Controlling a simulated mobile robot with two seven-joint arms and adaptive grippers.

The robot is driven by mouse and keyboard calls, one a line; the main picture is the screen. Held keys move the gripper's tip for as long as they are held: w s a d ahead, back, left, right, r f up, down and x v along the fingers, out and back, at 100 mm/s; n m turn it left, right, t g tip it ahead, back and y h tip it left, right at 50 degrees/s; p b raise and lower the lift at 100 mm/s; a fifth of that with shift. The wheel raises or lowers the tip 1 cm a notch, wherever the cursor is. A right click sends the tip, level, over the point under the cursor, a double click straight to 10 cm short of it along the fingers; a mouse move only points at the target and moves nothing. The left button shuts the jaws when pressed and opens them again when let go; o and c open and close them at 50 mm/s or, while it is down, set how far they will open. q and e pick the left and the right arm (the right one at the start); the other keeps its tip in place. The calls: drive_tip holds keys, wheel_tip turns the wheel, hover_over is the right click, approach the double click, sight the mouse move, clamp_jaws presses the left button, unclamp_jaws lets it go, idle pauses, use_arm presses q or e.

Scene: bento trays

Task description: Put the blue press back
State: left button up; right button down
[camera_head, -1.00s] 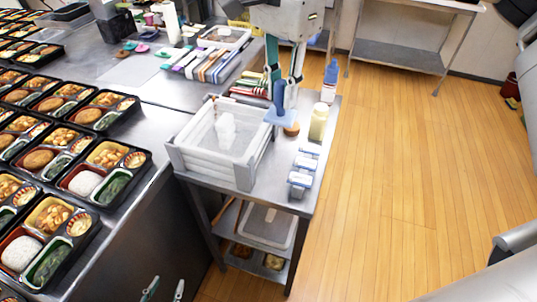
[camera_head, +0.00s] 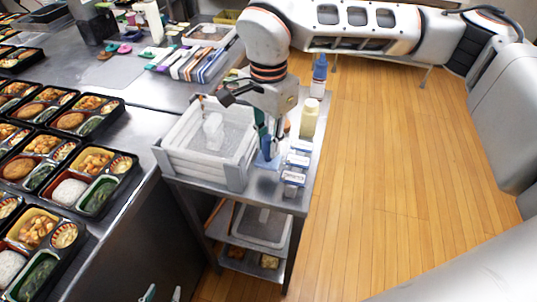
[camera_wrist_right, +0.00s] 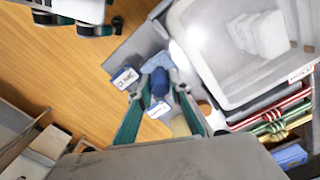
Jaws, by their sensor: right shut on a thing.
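The blue press has a dark blue handle (camera_wrist_right: 159,83) and a light blue base plate (camera_head: 267,160). My right gripper (camera_head: 268,138) points down and is shut on its handle, between teal fingers in the right wrist view (camera_wrist_right: 160,98). The press is over the metal side table (camera_head: 262,188), between the white crate and the small white-and-blue containers. I cannot tell if its base touches the table. My left gripper (camera_head: 163,294) is at the bottom edge of the head view, its fingertips apart and empty.
White stacked crates (camera_head: 205,172) stand left of the press, with a white piece inside. Small white-and-blue containers (camera_head: 293,178), a yellowish bottle (camera_head: 309,120) and a blue bottle (camera_head: 319,75) line the table's right side. Bento trays (camera_head: 70,189) fill the left counter.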

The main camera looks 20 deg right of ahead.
drive_tip(key=shift+f, duration=2.3)
drive_tip(key=c, duration=2.1)
unclamp_jaws()
drive_tip(key=shift+f, duration=0.1)
drive_tip(key=shift+c, duration=0.2)
wheel_tip(320, 180, up, 12)
drive_tip(key=shift+r, duration=0.2)
